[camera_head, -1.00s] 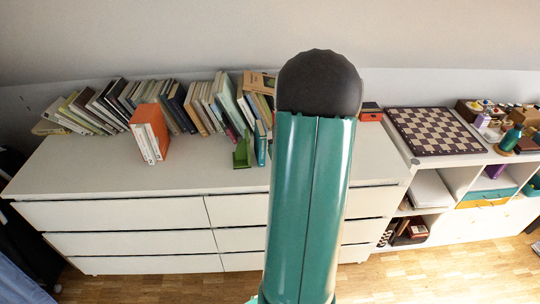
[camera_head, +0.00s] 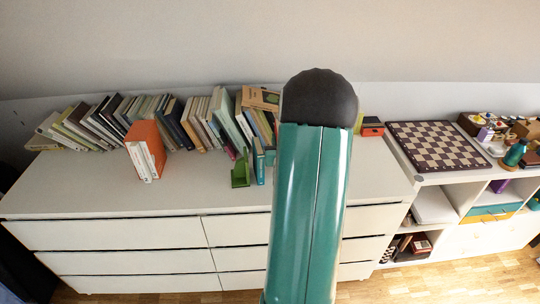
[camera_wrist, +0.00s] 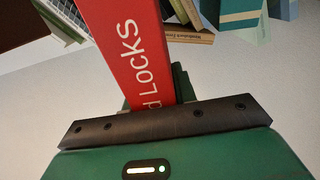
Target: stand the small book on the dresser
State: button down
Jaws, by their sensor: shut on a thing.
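A small red book (camera_wrist: 125,40) with white lettering, partly readable as "LOCKS", is in the wrist view. My gripper (camera_wrist: 152,98) is shut on its lower end; the fingertips are mostly hidden behind the dark bar of the hand. In the head view my raised arm covers the middle, and neither the gripper nor the held book shows. The white dresser (camera_head: 90,195) has a broad top. Whether the held book touches the dresser cannot be told.
Leaning books (camera_head: 205,120) line the back of the dresser. An orange-and-white book group (camera_head: 147,150) stands forward of them. A green bookend (camera_head: 240,172) stands near my arm. A chessboard (camera_head: 437,145) lies on the right-hand shelf unit. The dresser's front top is clear.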

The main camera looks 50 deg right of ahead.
jog(key=w+f, duration=0.4)
jog(key=f, duration=0.4)
jog(key=shift+a, duration=0.25)
jog(key=shift+f, duration=0.1)
jog(key=c, duration=1.4)
grip_release()
